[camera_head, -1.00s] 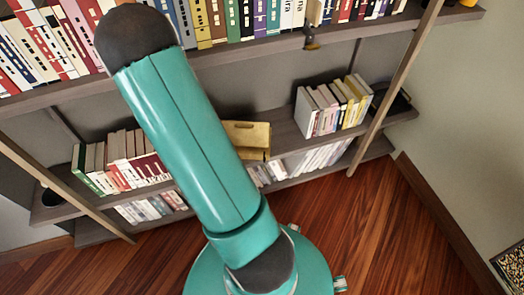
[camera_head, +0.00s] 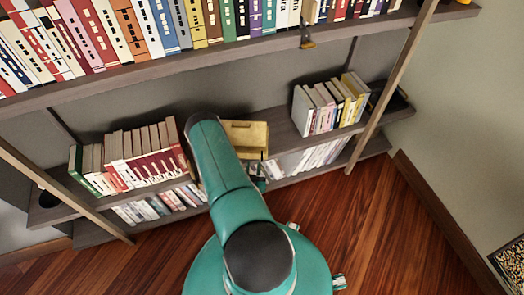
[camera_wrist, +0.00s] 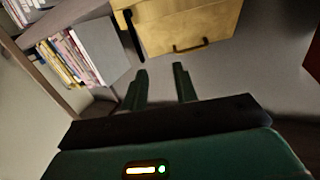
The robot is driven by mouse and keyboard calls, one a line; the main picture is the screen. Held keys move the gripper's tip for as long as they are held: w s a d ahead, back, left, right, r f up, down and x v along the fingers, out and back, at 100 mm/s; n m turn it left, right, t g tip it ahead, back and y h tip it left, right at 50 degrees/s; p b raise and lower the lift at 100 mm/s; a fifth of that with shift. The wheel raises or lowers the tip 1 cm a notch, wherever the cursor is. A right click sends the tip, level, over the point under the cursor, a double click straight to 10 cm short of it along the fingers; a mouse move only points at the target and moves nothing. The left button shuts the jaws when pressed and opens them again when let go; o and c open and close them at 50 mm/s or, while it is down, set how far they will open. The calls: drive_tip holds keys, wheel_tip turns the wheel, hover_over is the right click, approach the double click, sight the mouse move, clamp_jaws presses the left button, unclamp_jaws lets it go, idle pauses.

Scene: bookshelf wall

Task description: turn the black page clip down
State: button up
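A yellow-tan wooden piece (camera_head: 246,138) like a box or stand is on the middle shelf; it also shows at the top of the wrist view (camera_wrist: 205,22). A slim black bar (camera_wrist: 134,36) at its left side in the wrist view looks like the black page clip. A smaller dark handle-like bar (camera_wrist: 190,46) is on its face. My gripper (camera_wrist: 160,69) is open and empty, its two fingers apart and pointing toward the wooden piece. The fingers appear short of the black bar. In the head view my arm hides most of the gripper.
Books stand on the shelf to the left (camera_head: 135,155) and right (camera_head: 330,103) of the wooden piece. A full row of books (camera_head: 180,25) is on the shelf above. Slanted shelf posts (camera_head: 390,90) stand at both sides. The wooden floor (camera_head: 370,235) at right is clear.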

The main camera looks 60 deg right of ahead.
drive_tip(key=s+a+f, duration=0.2)
drive_tip(key=s, duration=0.2)
drive_tip(key=x, duration=0.9)
drive_tip(key=r+x, duration=0.1)
drive_tip(key=x, duration=0.3)
drive_tip(key=shift+d, duration=0.4)
clamp_jaws()
